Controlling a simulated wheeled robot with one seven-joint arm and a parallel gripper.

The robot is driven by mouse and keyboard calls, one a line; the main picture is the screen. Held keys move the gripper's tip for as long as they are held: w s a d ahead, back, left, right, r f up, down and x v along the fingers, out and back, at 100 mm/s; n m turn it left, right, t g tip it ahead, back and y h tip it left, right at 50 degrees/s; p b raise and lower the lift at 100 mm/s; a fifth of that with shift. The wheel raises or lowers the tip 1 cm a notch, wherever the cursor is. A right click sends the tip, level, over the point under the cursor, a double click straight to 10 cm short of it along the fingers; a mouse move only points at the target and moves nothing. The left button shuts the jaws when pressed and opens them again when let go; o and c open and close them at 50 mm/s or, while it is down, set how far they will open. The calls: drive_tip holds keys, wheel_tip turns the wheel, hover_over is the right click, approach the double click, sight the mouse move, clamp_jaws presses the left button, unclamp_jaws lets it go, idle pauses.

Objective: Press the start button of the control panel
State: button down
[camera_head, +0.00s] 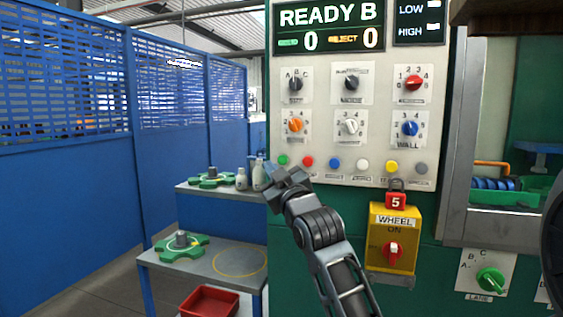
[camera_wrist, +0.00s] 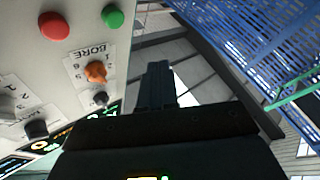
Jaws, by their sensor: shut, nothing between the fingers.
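The control panel (camera_head: 325,130) is a pale upright face with knobs and a row of coloured buttons. The green button (camera_head: 283,159) is leftmost in that row, with the red button (camera_head: 308,162) to its right. The label under the green button is hidden by my gripper. My gripper (camera_head: 270,168) is shut and empty, just below and left of the green button in the picture. In the wrist view the green button (camera_wrist: 112,17) and red button (camera_wrist: 54,25) lie up and left of my shut fingers (camera_wrist: 158,72), with a visible gap. I see no contact.
A yellow WHEEL switch box (camera_head: 391,240) with a red padlock (camera_head: 396,201) hangs below the buttons. Left of the panel, a shelf stand (camera_head: 215,265) holds green gears and bottles. Blue mesh fencing (camera_head: 70,170) stands farther left. Open floor lies between.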

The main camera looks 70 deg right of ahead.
sight(282, 164)
drive_tip(key=shift+w+d+b, duration=0.15)
drive_tip(key=shift+d+b, duration=0.05)
drive_tip(key=shift+d, duration=1.4)
drive_tip(key=shift+w+d+b, duration=0.1)
drive_tip(key=shift+d+b, duration=0.1)
drive_tip(key=shift+d, duration=1.4)
drive_tip(key=shift+d, duration=0.15)
drive_tip(key=shift+d+b, duration=0.25)
drive_tip(key=shift+b, duration=0.05)
drive_tip(key=shift+d, duration=0.45)
idle(0.3)
drive_tip(key=shift+a, duration=0.85)
drive_tip(key=shift+s+a, duration=0.15)
drive_tip(key=shift+a, duration=1.1)
drive_tip(key=shift+s+a, duration=0.1)
drive_tip(key=shift+a, duration=1.15)
